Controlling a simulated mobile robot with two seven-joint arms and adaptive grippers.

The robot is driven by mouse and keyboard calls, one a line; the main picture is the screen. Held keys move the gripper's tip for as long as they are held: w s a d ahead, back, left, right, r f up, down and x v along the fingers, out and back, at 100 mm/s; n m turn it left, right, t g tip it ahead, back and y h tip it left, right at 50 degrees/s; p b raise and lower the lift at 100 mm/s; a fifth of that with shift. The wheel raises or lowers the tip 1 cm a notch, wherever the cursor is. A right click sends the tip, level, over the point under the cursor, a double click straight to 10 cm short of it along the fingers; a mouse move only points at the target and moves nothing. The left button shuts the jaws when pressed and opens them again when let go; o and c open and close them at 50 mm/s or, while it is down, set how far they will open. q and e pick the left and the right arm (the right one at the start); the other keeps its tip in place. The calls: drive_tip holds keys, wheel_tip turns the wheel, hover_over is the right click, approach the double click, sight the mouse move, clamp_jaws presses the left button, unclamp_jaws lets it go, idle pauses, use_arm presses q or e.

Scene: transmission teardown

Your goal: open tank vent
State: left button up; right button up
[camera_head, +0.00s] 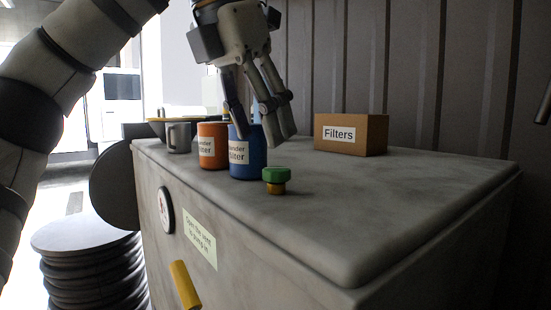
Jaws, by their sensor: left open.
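The tank (400,205) is a large grey box with a flat top. On its top near the front edge stands a small vent with a green cap (276,174) on a yellow-brown stem (276,188). My left gripper (262,132) points down from above, over the back of the blue can, up and left of the green cap. Its fingers are apart with nothing held between them. It does not touch the cap. A pale label (200,238) on the tank's front face mentions opening the vent. My right gripper cannot be made out.
A blue filter can (249,165), an orange can (212,158) and a grey mug (178,138) stand left of the vent. A "Filters" box (351,134) sits behind right. A round gauge (166,210) and yellow handle (185,284) are on the front. The tank's right top is clear.

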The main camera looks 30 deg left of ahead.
sight(276, 169)
use_arm(q)
drive_tip(key=x, duration=0.6)
drive_tip(key=shift+w+d+r, duration=0.1)
drive_tip(key=c, duration=1.1)
drive_tip(key=shift+c, duration=0.2)
drive_tip(key=n+y, duration=0.1)
drive_tip(key=n, duration=0.2)
drive_tip(key=shift+d+n+y, duration=0.15)
drive_tip(key=shift+n+y, duration=0.15)
drive_tip(key=shift+n, duration=0.1)
drive_tip(key=shift+d+n+y, duration=0.15)
drive_tip(key=shift+n+y, duration=0.45)
drive_tip(key=shift+n, duration=1.1)
